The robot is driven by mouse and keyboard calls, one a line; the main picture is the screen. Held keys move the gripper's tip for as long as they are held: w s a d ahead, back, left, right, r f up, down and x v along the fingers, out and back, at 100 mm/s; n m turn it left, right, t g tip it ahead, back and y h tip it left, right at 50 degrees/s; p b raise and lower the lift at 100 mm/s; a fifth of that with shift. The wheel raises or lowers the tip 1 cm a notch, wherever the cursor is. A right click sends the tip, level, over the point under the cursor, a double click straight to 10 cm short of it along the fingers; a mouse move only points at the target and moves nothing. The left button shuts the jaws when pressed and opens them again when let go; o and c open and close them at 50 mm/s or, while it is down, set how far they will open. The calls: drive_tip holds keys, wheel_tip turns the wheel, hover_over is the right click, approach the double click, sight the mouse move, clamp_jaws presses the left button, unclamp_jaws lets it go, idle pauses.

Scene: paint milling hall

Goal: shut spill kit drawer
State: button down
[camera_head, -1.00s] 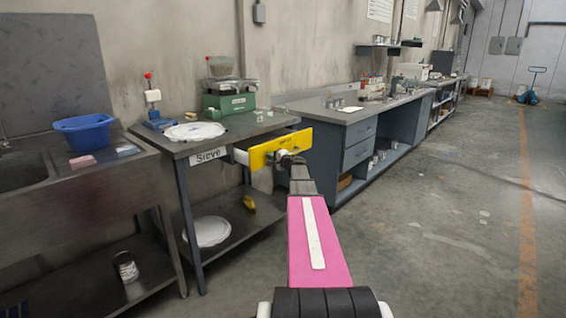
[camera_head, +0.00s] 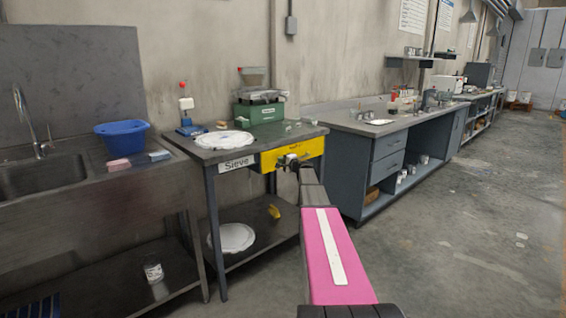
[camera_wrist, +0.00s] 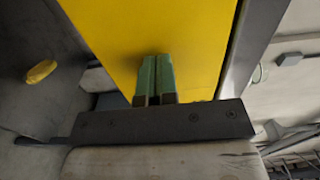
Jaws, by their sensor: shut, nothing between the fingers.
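The spill kit drawer is the yellow-fronted drawer (camera_head: 308,147) under the sieve table, right of the "Sieve" label. Its front looks about flush with the table's edge, and no drawer side shows. The yellow front (camera_wrist: 115,30) also fills the upper middle of the wrist view. My gripper (camera_head: 283,162) is at the drawer front in the head view, covering part of it. In the wrist view, its green fingers (camera_wrist: 154,62) are together with nothing between them, their tips against or very close to the yellow front; I cannot tell whether they touch.
The sieve table (camera_head: 212,155) carries a green scale-like device (camera_head: 258,112) and a white round cover. A sink unit (camera_head: 80,190) with a blue basin (camera_head: 122,134) stands left. A blue-grey bench (camera_head: 350,150) stands right. The floor at right is clear.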

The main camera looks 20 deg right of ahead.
drive_tip(key=shift+w+a+r, duration=0.1)
drive_tip(key=shift+w+a, duration=0.05)
drive_tip(key=shift+w, duration=0.25)
drive_tip(key=shift+s, duration=0.1)
drive_tip(key=v, duration=1.5)
drive_tip(key=s+a+f+n+g, duration=0.45)
drive_tip(key=s+a+f, duration=0.3)
drive_tip(key=a, duration=0.45)
drive_tip(key=s+a+f+n+g, duration=0.3)
drive_tip(key=s+a+f+g, duration=0.35)
drive_tip(key=a, duration=0.55)
drive_tip(key=s+a+f+n+g+h, duration=0.2)
drive_tip(key=s+f, duration=0.1)
drive_tip(key=s, duration=0.5)
drive_tip(key=s+a+f+n+g+h, duration=0.1)
drive_tip(key=s+a+f+n+h, duration=0.1)
drive_tip(key=s, duration=0.6)
drive_tip(key=s+a+f+n+g+h, duration=0.2)
drive_tip(key=s+f, duration=0.1)
drive_tip(key=s, duration=0.6)
drive_tip(key=shift+a+f+g+h, duration=0.2)
drive_tip(key=shift+f+g+h, duration=0.1)
drive_tip(key=shift+f+h, duration=0.1)
